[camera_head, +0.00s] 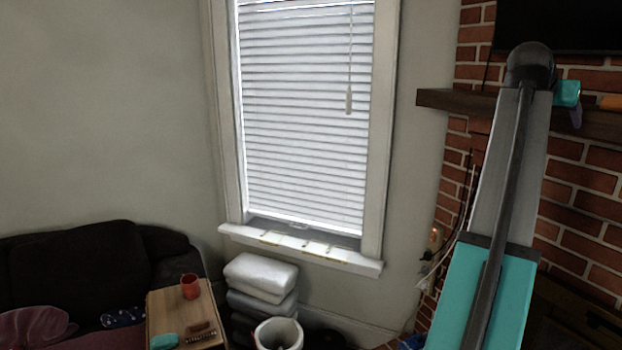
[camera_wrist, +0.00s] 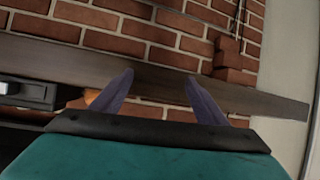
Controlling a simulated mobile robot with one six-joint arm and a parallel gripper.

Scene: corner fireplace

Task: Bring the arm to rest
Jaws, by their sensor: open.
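My arm reaches up at the right side of the head view, in front of the brick wall. My gripper (camera_wrist: 160,76) shows in the wrist view with its two purple fingers spread apart and nothing between them. In the head view only part of the gripper (camera_head: 577,112) shows beside the dark mantel shelf (camera_head: 440,98), and the arm hides some of it. The shelf also lies behind the fingers in the wrist view (camera_wrist: 270,103). I cannot tell whether the fingers touch it.
An orange thing (camera_head: 610,102) is at the shelf, near my gripper. A dark screen (camera_head: 570,25) is above. A window (camera_head: 305,120) with blinds fills the middle. Below are a dark sofa (camera_head: 75,265), a small wooden table (camera_head: 165,305) with a red cup (camera_head: 190,286), and a white bin (camera_head: 279,330).

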